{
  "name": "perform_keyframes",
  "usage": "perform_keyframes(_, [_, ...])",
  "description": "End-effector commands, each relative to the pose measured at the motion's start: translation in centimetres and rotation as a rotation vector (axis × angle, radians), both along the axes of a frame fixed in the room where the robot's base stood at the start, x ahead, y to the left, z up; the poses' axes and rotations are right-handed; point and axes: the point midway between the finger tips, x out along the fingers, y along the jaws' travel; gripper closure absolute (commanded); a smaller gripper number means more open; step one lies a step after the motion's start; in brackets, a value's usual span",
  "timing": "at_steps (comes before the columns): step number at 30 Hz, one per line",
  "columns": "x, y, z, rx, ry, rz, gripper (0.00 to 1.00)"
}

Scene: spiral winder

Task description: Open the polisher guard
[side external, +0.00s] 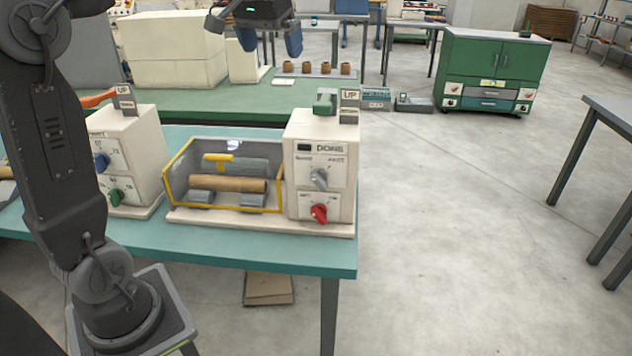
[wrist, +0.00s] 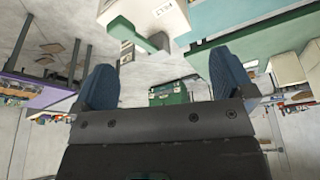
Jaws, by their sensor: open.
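The polisher stands on the teal table, with a white base and a control box (side external: 320,165) at its right end. Its clear, yellow-edged guard (side external: 223,206) stands around a wooden roller (side external: 228,184) and a grey roller, and looks closed. A yellow handle (side external: 218,157) shows near the guard's top. My gripper (side external: 268,40) is high above and behind the guard, apart from it. In the wrist view my gripper (wrist: 165,85) has its two blue fingers spread, with nothing between them. The guard cannot be made out in the wrist view.
The control box has a grey knob (side external: 319,179), a red knob (side external: 319,214) and a green part (side external: 325,101) on top. Another white control box (side external: 127,160) stands left of the guard. A green bench (side external: 200,103) with white boxes lies behind. Open floor is on the right.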

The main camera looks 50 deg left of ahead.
Motion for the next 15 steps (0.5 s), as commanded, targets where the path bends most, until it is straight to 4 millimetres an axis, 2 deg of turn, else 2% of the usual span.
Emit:
perform_keyframes(1, [-1.6, -2.2, -0.4, 0.006, -0.016, -0.037, 0.00])
perform_keyframes(6, [-6.6, -7.8, -3.2, 0.020, -0.064, -0.144, 0.00])
perform_keyframes(12, [-13.1, -12.7, -8.4, 0.031, -0.122, -0.266, 0.00])
perform_keyframes(15, [-15.9, -14.3, -11.1, 0.033, -0.148, -0.317, 0.00])
